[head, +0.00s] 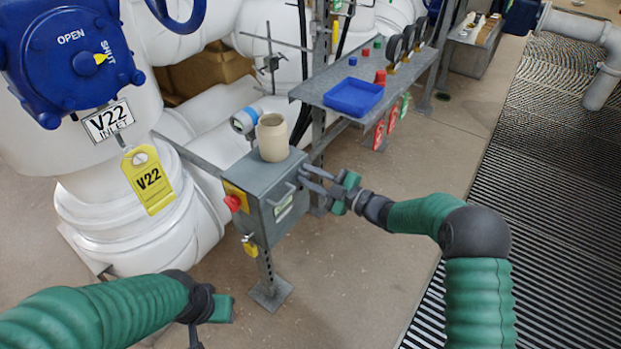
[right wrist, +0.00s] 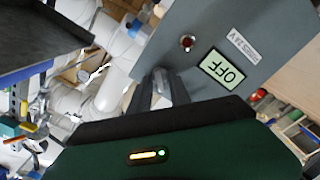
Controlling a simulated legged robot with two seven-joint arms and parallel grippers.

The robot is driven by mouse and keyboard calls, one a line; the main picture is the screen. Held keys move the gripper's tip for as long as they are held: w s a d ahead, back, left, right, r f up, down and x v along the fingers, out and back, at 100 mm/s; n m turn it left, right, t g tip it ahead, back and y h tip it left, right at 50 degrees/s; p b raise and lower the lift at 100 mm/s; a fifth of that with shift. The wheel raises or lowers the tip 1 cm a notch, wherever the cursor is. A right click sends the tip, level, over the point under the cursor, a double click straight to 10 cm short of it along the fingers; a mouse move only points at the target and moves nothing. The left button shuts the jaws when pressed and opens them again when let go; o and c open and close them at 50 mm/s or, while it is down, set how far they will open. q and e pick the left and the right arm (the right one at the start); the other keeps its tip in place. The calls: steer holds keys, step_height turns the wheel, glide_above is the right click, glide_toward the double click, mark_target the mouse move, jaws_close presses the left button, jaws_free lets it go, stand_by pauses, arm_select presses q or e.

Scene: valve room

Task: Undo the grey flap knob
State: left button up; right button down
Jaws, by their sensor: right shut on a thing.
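A grey control box (head: 262,190) stands on a post in the middle of the head view. Its front face carries a pale label; in the right wrist view the box (right wrist: 215,35) shows a display reading OFF and a small red light. My right gripper (head: 306,180) is at the upper right of the front face, shut on the grey flap knob, which the fingers mostly hide. In the wrist view the fingers (right wrist: 158,90) are close together at the box edge. My left gripper (head: 196,335) hangs low at the bottom left, apart from the box; its jaw opening is unclear.
A beige cup (head: 272,137) stands on the box, and a red knob (head: 233,203) is on its left side. A grey shelf (head: 320,92) with a blue tray (head: 353,97) is behind. A blue valve (head: 75,60) with a yellow tag (head: 149,179) is at left. Floor at right is open.

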steer(key=n+b, duration=0.3)
steer(key=n, duration=0.3)
steer(key=shift+a+f+n, duration=0.1)
steer(key=shift+f+n, duration=0.05)
steer(key=shift+n, duration=0.15)
steer(key=shift+s, duration=0.1)
stand_by(0.3)
steer(key=c, duration=1.5)
jaws_free()
steer(key=p+v, duration=0.5)
steer(key=v, duration=1.1)
steer(key=shift+s+d, duration=0.2)
steer(key=shift+d, duration=0.15)
steer(key=shift+w, duration=0.1)
